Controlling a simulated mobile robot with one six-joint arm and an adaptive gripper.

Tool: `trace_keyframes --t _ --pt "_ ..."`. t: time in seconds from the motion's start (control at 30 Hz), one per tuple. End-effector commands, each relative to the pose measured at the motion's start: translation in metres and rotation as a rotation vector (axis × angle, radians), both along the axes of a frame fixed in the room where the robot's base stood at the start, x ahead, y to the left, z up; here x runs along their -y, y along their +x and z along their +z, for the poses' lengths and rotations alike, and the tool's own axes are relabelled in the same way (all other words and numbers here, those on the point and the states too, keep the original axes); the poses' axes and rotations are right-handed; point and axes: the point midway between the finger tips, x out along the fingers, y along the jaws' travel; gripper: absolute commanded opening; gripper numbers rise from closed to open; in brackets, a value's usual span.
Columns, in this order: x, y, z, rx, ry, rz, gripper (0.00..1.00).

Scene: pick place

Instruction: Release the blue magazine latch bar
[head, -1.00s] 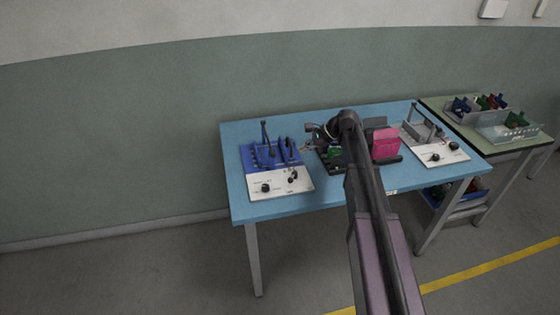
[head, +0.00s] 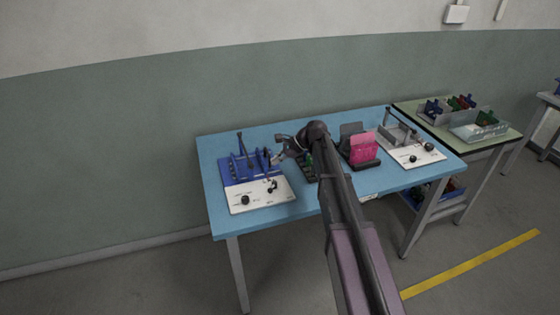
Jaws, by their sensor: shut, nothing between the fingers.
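A blue fixture (head: 231,176) with upright posts and a slanted blue bar stands at the left of the blue table. Its front part is a white panel (head: 238,206) with black knobs. I cannot tell for certain which blue piece is the latch bar. My gripper (head: 274,157) is shut and empty at the right edge of the blue fixture, pointing left. It is too small to tell whether it touches the fixture. My dark wrist and arm reach in from the lower right.
A dark holder with a pink card (head: 363,147) and a dark tray with green parts (head: 308,166) stand on the blue table (head: 310,205). A grey and white fixture (head: 412,156) is at its right. A green side table (head: 505,139) holds clear bins.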

Motion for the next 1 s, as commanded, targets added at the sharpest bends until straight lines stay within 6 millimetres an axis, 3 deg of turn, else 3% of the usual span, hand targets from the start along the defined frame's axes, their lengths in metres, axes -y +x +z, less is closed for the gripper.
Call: trace_keyframes --t 0.3,0.73,1.0 --pt "-0.027 0.002 -0.029 0.0 0.0 0.003 0.0" --pt "-0.053 0.004 -0.052 0.0 0.0 0.003 0.0" --pt "-0.059 -0.004 -0.032 0.001 -0.001 0.002 0.0"
